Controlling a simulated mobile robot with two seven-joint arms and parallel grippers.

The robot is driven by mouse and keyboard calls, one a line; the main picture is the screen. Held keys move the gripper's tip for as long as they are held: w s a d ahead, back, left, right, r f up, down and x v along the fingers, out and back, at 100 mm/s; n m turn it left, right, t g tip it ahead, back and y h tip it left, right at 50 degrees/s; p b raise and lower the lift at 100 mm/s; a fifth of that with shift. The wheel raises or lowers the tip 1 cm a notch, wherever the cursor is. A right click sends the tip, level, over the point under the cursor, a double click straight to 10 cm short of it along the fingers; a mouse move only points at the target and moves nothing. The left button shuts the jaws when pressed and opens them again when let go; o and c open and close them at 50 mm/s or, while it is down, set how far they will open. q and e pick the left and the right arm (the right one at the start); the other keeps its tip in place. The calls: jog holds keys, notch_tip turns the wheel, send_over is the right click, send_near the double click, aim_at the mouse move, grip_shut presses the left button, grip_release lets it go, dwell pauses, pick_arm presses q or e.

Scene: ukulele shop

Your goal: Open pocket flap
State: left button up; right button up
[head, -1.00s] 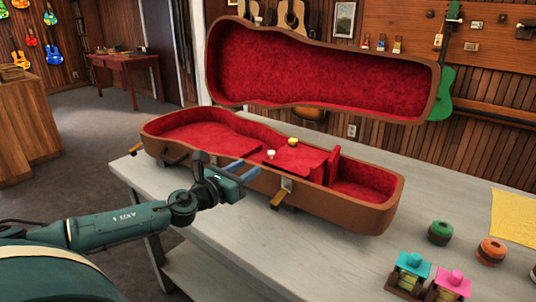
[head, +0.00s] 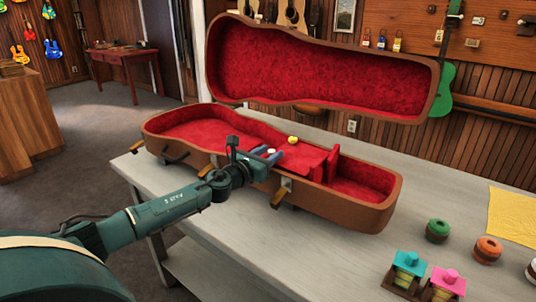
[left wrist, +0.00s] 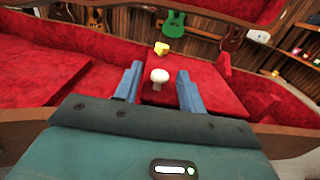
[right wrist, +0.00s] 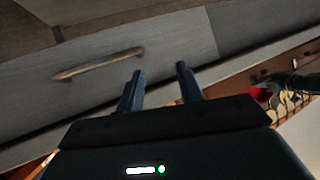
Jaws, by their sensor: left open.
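The open ukulele case (head: 350,213) lies on the bench with its red-lined lid raised. Inside it, the red pocket flap (head: 304,157) lies flat, beside an upright red divider (head: 332,165). A white knob (head: 272,152) stands on the flap. My left gripper (head: 271,156) reaches over the case's front wall, open. In the left wrist view the knob (left wrist: 159,76) shows between its spread fingers, slightly beyond the tips, with a gap on each side. My right gripper (right wrist: 160,80) is open and empty, facing a grey drawer front; it is not in the head view.
A small yellow object (head: 293,139) lies behind the knob. Green (head: 438,230) and orange (head: 488,249) round pieces and cyan (head: 408,270) and pink (head: 446,282) topped boxes stand on the bench right of the case. A yellow cloth (head: 513,216) lies at far right.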

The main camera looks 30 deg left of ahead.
pick_arm(q)
grip_shut()
dwell(0.3)
pick_arm(e)
jog(key=shift+r, duration=0.15)
